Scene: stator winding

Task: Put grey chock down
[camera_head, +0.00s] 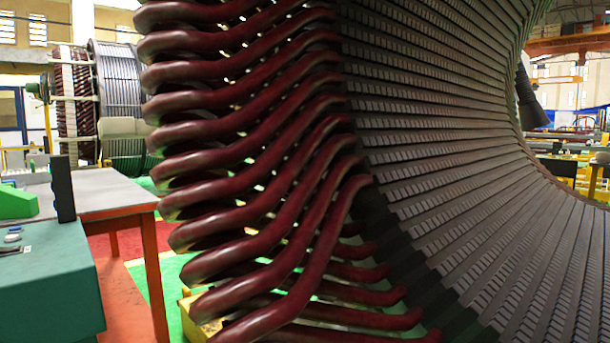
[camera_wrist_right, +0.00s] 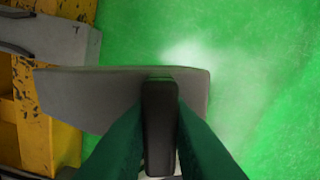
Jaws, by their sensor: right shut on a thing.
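The grey chock (camera_wrist_right: 75,95) is a flat grey piece in the right wrist view, lying across the middle of the picture. My right gripper (camera_wrist_right: 161,110), with green fingers, is shut on its dark handle. The chock's left end overlaps a worn yellow structure (camera_wrist_right: 65,148) in the picture, and its right part is over the green floor (camera_wrist_right: 255,75). I cannot tell whether it touches anything. The chock does not show clearly in the head view. My left gripper is in neither view.
A second grey block (camera_wrist_right: 45,38) rests at the yellow structure's upper left. In the head view, the large stator (camera_head: 450,150) with dark red coil ends (camera_head: 250,225) fills the middle and right.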

